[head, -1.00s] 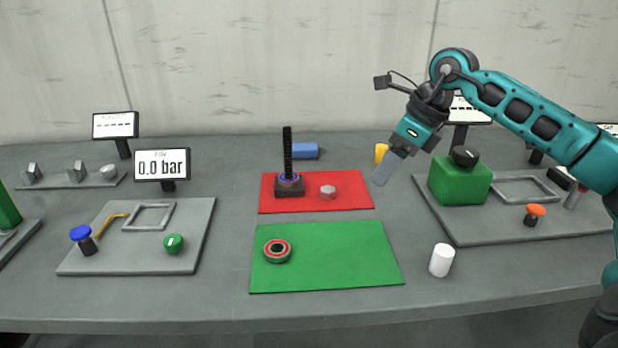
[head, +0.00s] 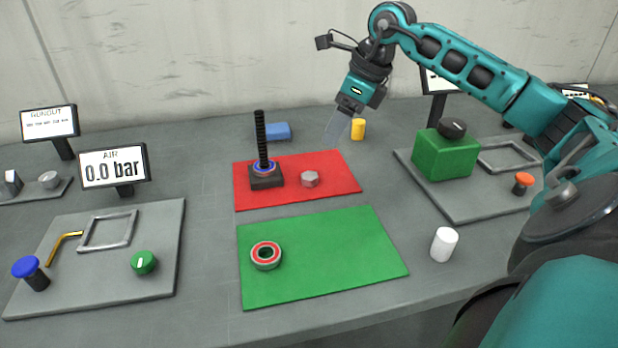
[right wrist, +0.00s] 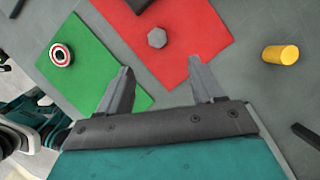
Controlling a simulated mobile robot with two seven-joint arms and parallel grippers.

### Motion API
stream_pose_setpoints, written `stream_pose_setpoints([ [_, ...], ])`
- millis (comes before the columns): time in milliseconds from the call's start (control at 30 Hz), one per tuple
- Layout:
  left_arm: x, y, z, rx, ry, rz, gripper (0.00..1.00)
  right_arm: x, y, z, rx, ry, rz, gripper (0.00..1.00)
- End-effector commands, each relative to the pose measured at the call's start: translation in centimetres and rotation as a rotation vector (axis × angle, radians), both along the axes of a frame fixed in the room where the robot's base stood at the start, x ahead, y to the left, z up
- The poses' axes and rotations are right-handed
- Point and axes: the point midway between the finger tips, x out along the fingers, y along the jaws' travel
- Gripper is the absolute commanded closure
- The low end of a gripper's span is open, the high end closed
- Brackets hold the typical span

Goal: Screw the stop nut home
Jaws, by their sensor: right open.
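The stop nut, a grey hexagonal piece (head: 310,179), lies on the red mat (head: 335,185); it also shows in the right wrist view (right wrist: 157,38). Left of it, the screw jack's black threaded rod (head: 261,138) stands upright from a dark square base (head: 265,181) with a blue ring around the rod's foot. My right gripper (head: 333,132) is open and empty, above and behind the nut in the head view. In the right wrist view its two fingers (right wrist: 158,74) are spread, with the nut ahead between their lines. My left gripper is not in view.
A red-ringed bearing (head: 266,255) lies on the green mat (head: 330,265). A yellow cylinder (head: 358,129) and a blue block (head: 278,131) stand behind the red mat. A white cylinder (head: 444,245) stands at the right. Fixture plates flank both sides.

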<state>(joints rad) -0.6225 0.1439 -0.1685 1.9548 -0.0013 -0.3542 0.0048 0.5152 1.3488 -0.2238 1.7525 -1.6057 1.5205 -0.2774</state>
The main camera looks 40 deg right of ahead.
Motion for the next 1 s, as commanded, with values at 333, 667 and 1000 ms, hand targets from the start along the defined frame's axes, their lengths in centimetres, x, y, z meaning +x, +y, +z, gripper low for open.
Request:
stream_pose_setpoints([
  [333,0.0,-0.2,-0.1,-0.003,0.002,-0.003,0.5,2.0,1.3,-5.7,0.004,0.002,0.002,0.33],
  [667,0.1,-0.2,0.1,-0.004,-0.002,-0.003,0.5,2.3,1.5,-6.7,0.002,0.001,0.001,0.33],
  [1000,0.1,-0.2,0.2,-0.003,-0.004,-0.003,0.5,3.0,2.5,-9.3,0.006,0.005,0.002,0.33],
])
